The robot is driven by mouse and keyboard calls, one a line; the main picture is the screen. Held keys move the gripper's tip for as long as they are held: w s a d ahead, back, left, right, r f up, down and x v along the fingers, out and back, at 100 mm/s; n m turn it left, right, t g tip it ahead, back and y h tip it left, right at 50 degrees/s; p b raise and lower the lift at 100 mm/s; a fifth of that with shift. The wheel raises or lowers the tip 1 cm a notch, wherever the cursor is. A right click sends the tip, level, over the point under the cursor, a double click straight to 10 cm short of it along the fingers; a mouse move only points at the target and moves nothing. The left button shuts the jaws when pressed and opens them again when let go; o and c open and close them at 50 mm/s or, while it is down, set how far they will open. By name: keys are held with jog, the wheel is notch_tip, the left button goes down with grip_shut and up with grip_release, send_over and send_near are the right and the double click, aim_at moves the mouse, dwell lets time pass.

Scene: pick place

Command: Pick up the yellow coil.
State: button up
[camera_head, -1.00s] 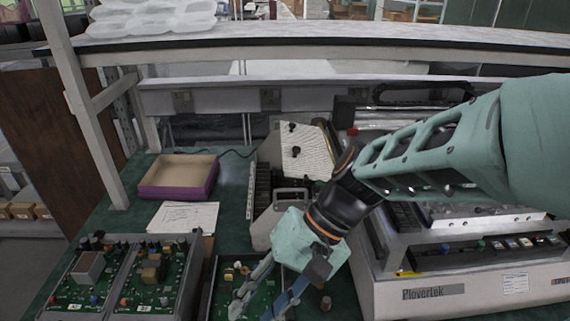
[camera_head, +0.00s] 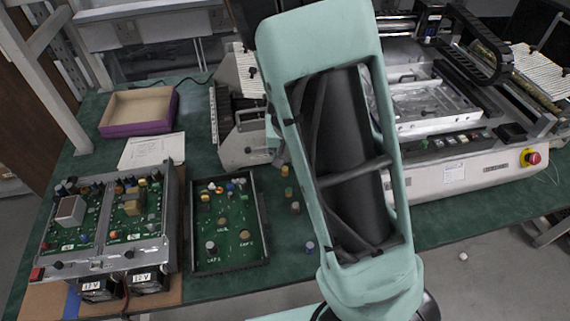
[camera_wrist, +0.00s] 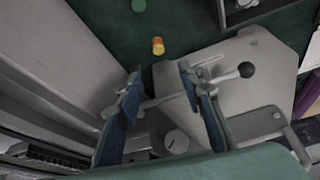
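A small yellow cylinder with an orange end, which looks like the yellow coil (camera_wrist: 158,46), lies on the green mat beyond my fingertips in the wrist view. In the head view a small yellowish part (camera_head: 285,171) lies on the mat beside my arm; it seems to be the same piece. My gripper (camera_wrist: 159,76) is open and empty, its two blue-padded fingers apart over a grey machine, with the yellow piece ahead of the gap and not touched. In the head view my gripper is hidden behind my arm.
A grey machine with a black ball lever (camera_wrist: 246,69) lies beneath my fingers. A green part (camera_wrist: 138,5) lies beyond the coil. Several small parts, including a purple-topped one (camera_head: 309,247), stand right of the circuit board tray (camera_head: 190,265). A large white machine (camera_head: 470,172) stands right.

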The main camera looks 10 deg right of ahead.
jog(key=b, duration=0.2)
send_over(285, 171)
notch_tip(285, 171, down, 5)
jog(key=shift+s+f, duration=0.1)
jog(key=shift+s, duration=0.05)
jog(key=f, duration=0.1)
jog(key=f+b, duration=0.1)
jog(key=f, duration=0.1)
jog(key=f+b, duration=0.1)
jog(key=shift+w+d+f, duration=0.1)
jog(key=shift+w+f, duration=0.15)
jog(key=shift+f, duration=0.05)
jog(key=shift+w+f, duration=0.2)
jog(key=shift+f, duration=0.05)
grip_shut()
